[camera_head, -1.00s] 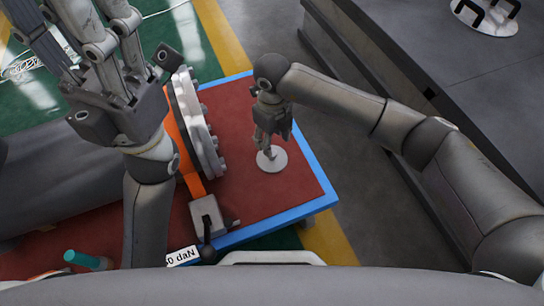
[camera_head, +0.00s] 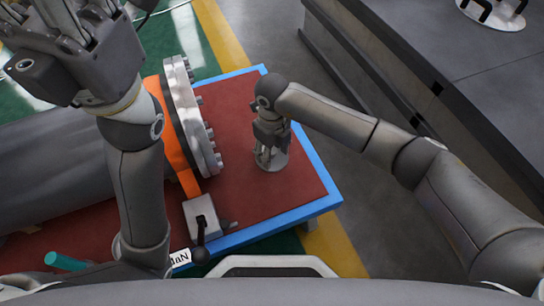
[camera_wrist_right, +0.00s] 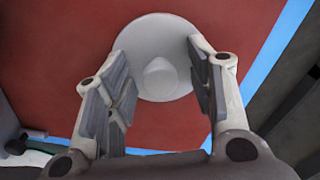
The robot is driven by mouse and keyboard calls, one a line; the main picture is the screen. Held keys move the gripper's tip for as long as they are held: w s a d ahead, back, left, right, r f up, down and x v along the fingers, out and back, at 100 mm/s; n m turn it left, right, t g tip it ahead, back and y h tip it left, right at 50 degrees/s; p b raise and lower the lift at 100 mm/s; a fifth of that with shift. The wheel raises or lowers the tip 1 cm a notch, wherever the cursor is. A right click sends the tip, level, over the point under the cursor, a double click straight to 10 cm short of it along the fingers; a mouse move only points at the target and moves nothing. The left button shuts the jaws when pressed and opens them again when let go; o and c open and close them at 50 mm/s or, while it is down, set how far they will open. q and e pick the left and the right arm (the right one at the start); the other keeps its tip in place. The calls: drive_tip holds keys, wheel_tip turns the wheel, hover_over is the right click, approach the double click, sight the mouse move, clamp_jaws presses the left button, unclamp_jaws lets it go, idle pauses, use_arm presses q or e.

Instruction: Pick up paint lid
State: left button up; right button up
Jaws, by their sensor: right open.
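The paint lid (camera_wrist_right: 158,28) is a round, light grey disc with a small raised knob in its middle. In the right wrist view it lies on the red table top, with the knob between my fingers. In the head view the lid (camera_head: 283,161) is partly covered by my right gripper (camera_head: 268,158), which points down over it. My right gripper (camera_wrist_right: 160,68) is open, one finger on each side of the knob, not closed on it. My left gripper (camera_head: 75,45) is at the upper left, its fingers partly cut off by the frame edge.
The red table (camera_head: 245,205) has a raised blue rim (camera_head: 325,180). A flanged shell (camera_head: 190,115) with bolts and an orange band stands left of the lid. A grey clamp block (camera_head: 201,215) with a lever is nearer. A dark grey bench (camera_head: 440,70) stands at the right.

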drive_tip(key=c, duration=1)
drive_tip(key=shift+r, duration=0.15)
drive_tip(key=shift+c, duration=0.2)
